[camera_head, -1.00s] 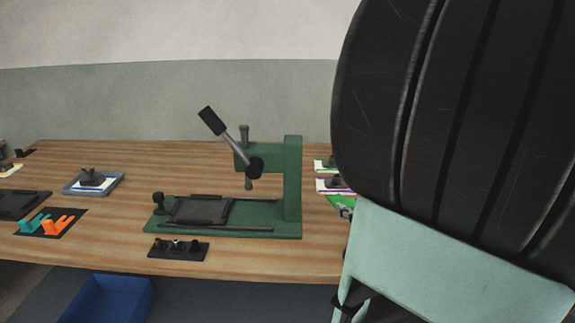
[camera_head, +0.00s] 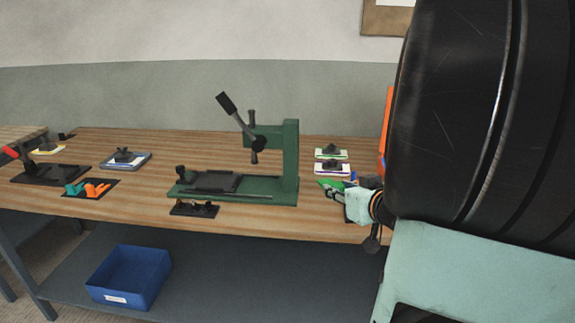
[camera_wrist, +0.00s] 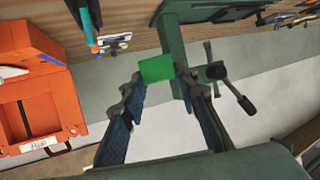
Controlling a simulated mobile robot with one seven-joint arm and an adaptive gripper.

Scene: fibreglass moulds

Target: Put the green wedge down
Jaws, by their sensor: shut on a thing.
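The green wedge (camera_wrist: 156,69) is a small bright green block between the two fingertips of my gripper (camera_wrist: 160,74) in the wrist view. The fingers are shut on its sides. In the head view the green wedge (camera_head: 327,183) shows at the tip of my gripper (camera_head: 334,190), to the right of the green press. My arm hides much of the right side there. I cannot tell from this view how high the wedge is above the bench.
The green press (camera_head: 289,160) with its lever stands mid-bench (camera_head: 130,205). Stacked pads (camera_head: 331,168) lie behind my gripper. A grey tray (camera_head: 139,160) and a black mat with teal and orange pieces (camera_head: 107,193) lie left. An orange bin (camera_wrist: 50,95) shows in the wrist view. A blue bin (camera_head: 145,275) is below.

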